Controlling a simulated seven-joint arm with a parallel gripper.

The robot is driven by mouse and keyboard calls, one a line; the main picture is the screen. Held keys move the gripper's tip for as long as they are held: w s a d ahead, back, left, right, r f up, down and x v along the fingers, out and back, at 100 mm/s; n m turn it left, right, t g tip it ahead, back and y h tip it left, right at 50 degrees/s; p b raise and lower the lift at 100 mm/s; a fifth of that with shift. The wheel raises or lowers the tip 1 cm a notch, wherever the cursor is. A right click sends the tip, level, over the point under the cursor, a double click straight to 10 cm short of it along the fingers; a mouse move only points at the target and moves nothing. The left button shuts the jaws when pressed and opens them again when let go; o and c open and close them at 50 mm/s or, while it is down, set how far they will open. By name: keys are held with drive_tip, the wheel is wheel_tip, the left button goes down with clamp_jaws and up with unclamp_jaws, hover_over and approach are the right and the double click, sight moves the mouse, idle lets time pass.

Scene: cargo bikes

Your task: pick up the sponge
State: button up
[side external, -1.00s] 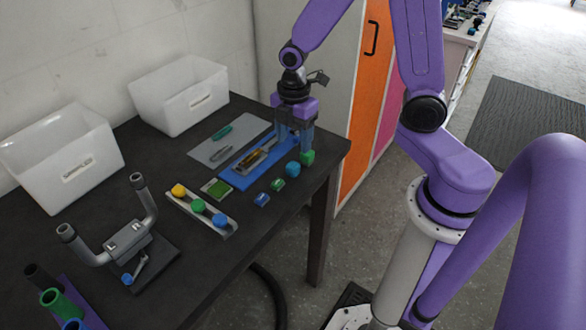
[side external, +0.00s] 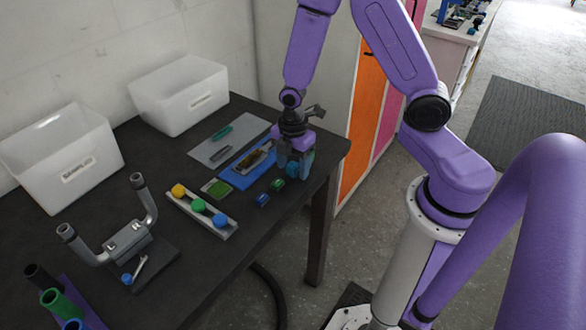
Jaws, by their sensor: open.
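A small flat green square with a pale edge (side external: 216,188), which looks like the sponge, lies on the dark table in the side view. It is left of the blue tray and behind the rail of coloured knobs. My gripper (side external: 294,171) is open and points down near the table's right corner, well to the right of the green square. Its fingers are over or around a blue round piece, which they partly hide; I cannot tell whether they touch it. The green cube beside it is mostly hidden too.
A blue tray with tools (side external: 238,178) and a grey mat (side external: 205,150) lie behind. Small green (side external: 278,184) and blue (side external: 263,200) pieces lie in front of my gripper. A knob rail (side external: 185,205), a handlebar stand (side external: 150,262) and white bins (side external: 62,160) stand further left.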

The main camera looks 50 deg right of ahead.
drive_tip(key=shift+f, duration=0.2)
drive_tip(key=shift+c, duration=0.3)
drive_tip(key=c, duration=1)
drive_tip(key=shift+o, duration=0.2)
drive_tip(key=shift+r, duration=0.75)
drive_tip(key=s+r, duration=1.1)
drive_tip(key=s, duration=0.3)
drive_tip(key=shift+d+r, duration=0.25)
